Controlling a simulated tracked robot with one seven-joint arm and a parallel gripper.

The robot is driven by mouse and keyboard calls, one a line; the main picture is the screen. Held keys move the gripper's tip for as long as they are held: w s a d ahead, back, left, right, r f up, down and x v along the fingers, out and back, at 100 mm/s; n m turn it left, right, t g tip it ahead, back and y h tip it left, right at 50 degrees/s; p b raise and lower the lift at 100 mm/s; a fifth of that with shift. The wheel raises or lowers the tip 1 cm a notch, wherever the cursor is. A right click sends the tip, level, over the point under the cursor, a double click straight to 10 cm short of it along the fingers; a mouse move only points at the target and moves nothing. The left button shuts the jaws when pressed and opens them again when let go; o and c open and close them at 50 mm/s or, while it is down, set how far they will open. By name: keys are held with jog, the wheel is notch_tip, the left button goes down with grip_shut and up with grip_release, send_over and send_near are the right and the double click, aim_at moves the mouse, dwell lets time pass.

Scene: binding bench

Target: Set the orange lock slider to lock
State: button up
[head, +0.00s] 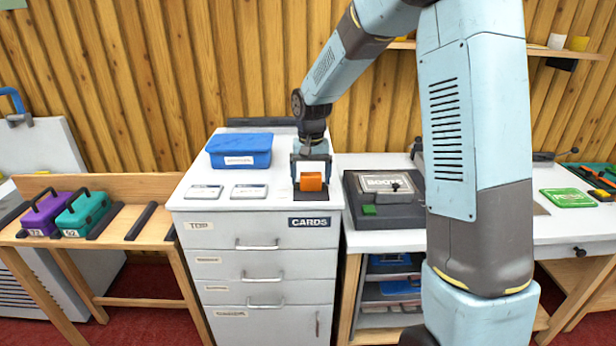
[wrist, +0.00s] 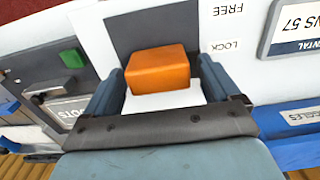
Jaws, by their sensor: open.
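The orange lock slider (head: 311,182) is a block on a dark plate (head: 290,198) on top of the white cabinet. In the wrist view the slider (wrist: 158,68) stands at the lower part of the plate, level with or just below the printed word LOCK (wrist: 225,46). The word FREE (wrist: 228,10) is higher in that view. My gripper (head: 310,176) is open and points down over the slider. In the wrist view its two fingers (wrist: 160,85) stand on either side of the block, with small gaps visible. The slider's base is partly hidden.
A blue box (head: 240,150) and two label cards (head: 249,191) lie on the cabinet (head: 265,245) left of the slider. A dark unit with a green button (head: 369,210) stands close on the right. Purple and teal cases sit on a bench at far left.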

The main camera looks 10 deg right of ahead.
aim_at(311, 173)
notch_tip(311, 173, up, 14)
jog(key=shift+f, duration=0.15)
dwell(0.6)
jog(key=s+d+r+t, duration=0.1)
jog(key=s+d+r, duration=0.25)
jog(key=s, duration=0.35)
jog(key=s+d+r+t, duration=0.2)
jog(key=s+d+r, duration=0.15)
jog(key=s, duration=0.45)
jog(key=s+d+f+t, duration=0.1)
jog(key=s+d, duration=0.1)
jog(key=s, duration=0.6)
jog(key=s+d+f+n+t, duration=0.1)
jog(key=s+d, duration=0.2)
jog(key=s, duration=0.5)
jog(key=shift+s+t, duration=0.15)
jog(key=shift+t, duration=0.15)
jog(key=shift+d, duration=0.1)
